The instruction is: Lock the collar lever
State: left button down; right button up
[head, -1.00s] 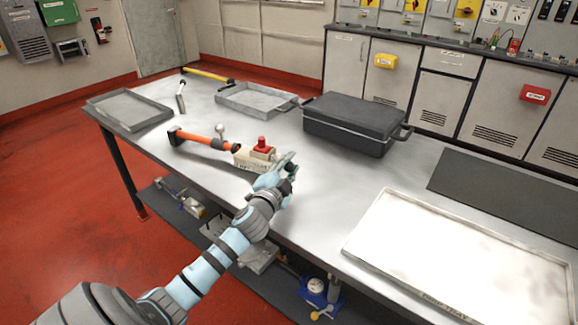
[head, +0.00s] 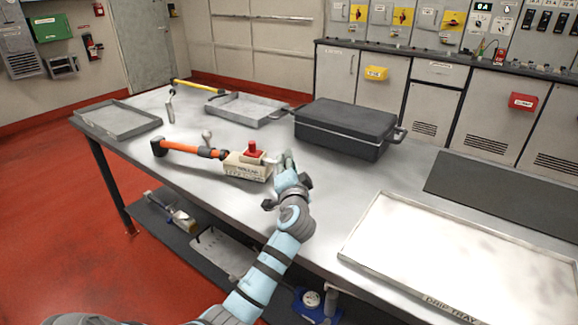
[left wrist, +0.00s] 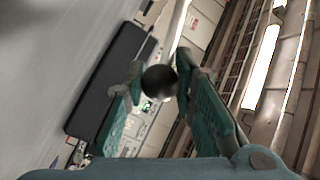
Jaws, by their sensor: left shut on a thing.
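The orange-handled tool (head: 190,148) lies on the bench, its dark collar end meeting a beige labelled box (head: 248,170) with a red cap (head: 252,148). A small pale ball (head: 207,134) stands by the handle. My left gripper (head: 288,160) is just right of the box, its fingers pointing away from me. In the left wrist view, a dark round knob (left wrist: 159,81) sits between the fingertips, and the gripper is shut on it. I take it for the lever's knob; the lever's shaft and its seat are hidden. My right gripper is in no view.
A black case (head: 345,128) stands behind the gripper. A drip tray (head: 440,295) lies at the right front, a dark mat (head: 500,190) behind it. Two grey trays (head: 118,118) (head: 245,108) and a yellow-handled tool (head: 196,86) lie further back. Bare bench lies between case and drip tray.

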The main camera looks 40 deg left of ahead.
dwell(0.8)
pick_arm(q)
jog(key=c, duration=1.3)
grip_release()
jog(key=shift+s+d, duration=0.15)
jog(key=v, duration=1.1)
jog(key=shift+s+d, duration=0.1)
jog(key=shift+s, duration=0.15)
